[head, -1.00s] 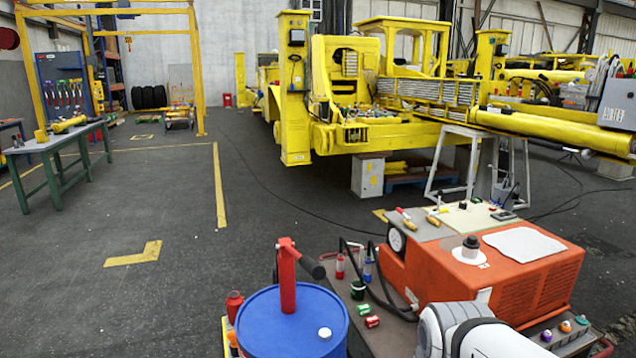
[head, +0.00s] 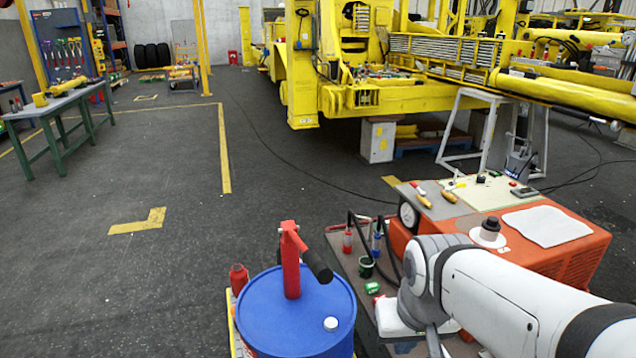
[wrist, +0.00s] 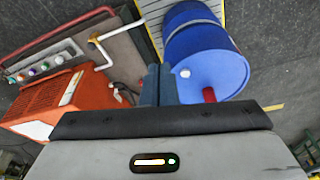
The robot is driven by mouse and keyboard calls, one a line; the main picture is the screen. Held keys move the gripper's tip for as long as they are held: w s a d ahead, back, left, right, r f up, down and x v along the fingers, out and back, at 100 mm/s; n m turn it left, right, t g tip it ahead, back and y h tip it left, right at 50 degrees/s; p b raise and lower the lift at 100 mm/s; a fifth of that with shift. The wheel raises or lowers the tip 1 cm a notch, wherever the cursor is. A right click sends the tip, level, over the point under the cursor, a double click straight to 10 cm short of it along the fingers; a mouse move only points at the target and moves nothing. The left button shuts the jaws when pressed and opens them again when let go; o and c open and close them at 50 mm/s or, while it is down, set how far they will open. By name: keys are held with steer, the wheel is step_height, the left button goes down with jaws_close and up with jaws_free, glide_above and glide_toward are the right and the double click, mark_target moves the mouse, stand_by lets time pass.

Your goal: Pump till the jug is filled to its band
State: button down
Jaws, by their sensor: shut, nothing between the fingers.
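The blue drum (head: 295,325) stands upright at the bottom centre of the head view, with a red hand pump (head: 290,262) on its top. The pump's lever ends in a black grip (head: 318,265), pointing right and down. A white cap (head: 330,324) sits on the lid. The wrist view also shows the drum (wrist: 205,58) and part of the red pump (wrist: 209,95). My gripper (wrist: 163,72) is shut and empty; its fingers overlap the drum's left side in that view, apparently without contact. I cannot make out the jug or its band in either view.
An orange machine (head: 570,245) stands right of the drum, partly behind my arm. Small red and green cans, a red bottle (head: 238,278) and black hoses surround the drum. A pipe (wrist: 103,50) shows in the wrist view. The floor at left is open.

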steer(key=w+a+r+n+p, duration=0.2)
steer(key=w+a+r+p, duration=0.4)
steer(key=w+r+p, duration=0.4)
steer(key=w+p+v, duration=0.1)
steer(key=p+v, duration=0.4)
steer(key=v, duration=0.2)
glide_above(317, 260)
steer(key=shift+n+y, duration=0.4)
step_height(317, 260, down, 7)
steer(key=b, duration=0.4)
steer(key=shift+d+r+b, duration=0.1)
steer(key=shift+r+b, duration=0.15)
steer(key=shift+b, duration=0.05)
steer(key=shift+f, duration=0.15)
